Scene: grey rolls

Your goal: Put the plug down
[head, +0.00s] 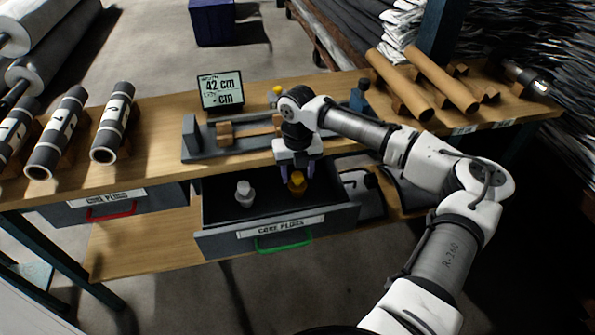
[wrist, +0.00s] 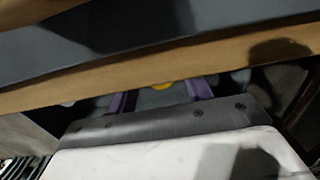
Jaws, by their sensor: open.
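A yellow plug (head: 297,184) stands in the open drawer (head: 222,207) labelled "CORE PLUGS", towards its right side. A white plug (head: 244,193) stands in the same drawer, to the left. My gripper (head: 297,171) points down over the drawer, with its purple fingers apart around the yellow plug's upper part. In the wrist view, a bit of the yellow plug (wrist: 162,86) shows between the two purple fingers (wrist: 160,95). Whether a finger touches it cannot be told. The wrist body hides most of the drawer there.
The bench top (head: 160,130) overhangs the drawer's back, close to my wrist. It carries a grey fixture (head: 200,156), a display (head: 221,91) reading 42 cm, brown tubes (head: 400,85) and dark rolls (head: 113,122). A red-handled drawer (head: 75,212) is shut at left.

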